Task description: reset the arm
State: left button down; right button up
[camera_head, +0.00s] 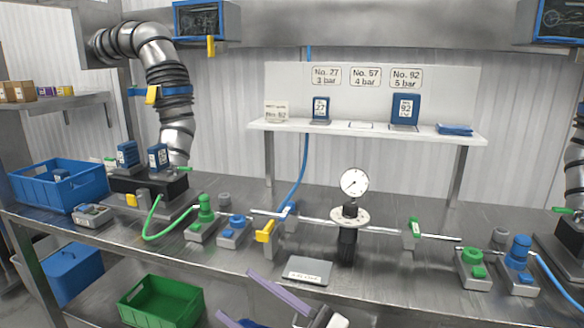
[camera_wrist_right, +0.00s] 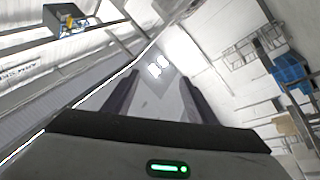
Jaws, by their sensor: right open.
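My right gripper (camera_head: 233,291) shows at the bottom middle of the head view, in front of the bench's front edge. Its two purple-grey fingers point up and left, apart, with nothing between them. In the right wrist view the gripper (camera_wrist_right: 160,75) also shows two dark fingers spread, with an empty gap. The wrist is tilted, so the room looks slanted there. The rest of my right arm is mostly out of the head view. My left gripper is not in view.
The steel bench (camera_head: 330,262) carries a pressure gauge (camera_head: 354,183), a grey plate (camera_head: 307,271), a yellow-handled valve (camera_head: 265,232) and green and blue fittings. A blue crate (camera_head: 60,190) stands at left. A green bin (camera_head: 160,303) sits below, left of my gripper.

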jog(key=s+d+f+m+t+h, duration=0.1)
jog(key=d+f+m+t+h, duration=0.2)
jog(key=d+f+m+h, duration=0.55)
jog(key=s+d+f+m+t+h, duration=0.2)
jog(key=d+f+m+h, duration=0.35)
jog(key=f, duration=0.65)
jog(key=s+d+f+m+g+h, duration=0.2)
jog(key=s+d+f+g, duration=0.1)
jog(key=s+f, duration=0.5)
jog(key=s+d+f+m+g+h, duration=0.1)
jog(key=s+d+f+g+h, duration=0.1)
jog(key=s+d+f, duration=0.4)
jog(key=s+f+g, duration=0.1)
jog(key=s+f, duration=0.1)
jog(key=s, duration=0.1)
jog(key=shift+s+d+m, duration=0.15)
jog(key=shift+s+m, duration=0.1)
jog(key=shift+m, duration=0.15)
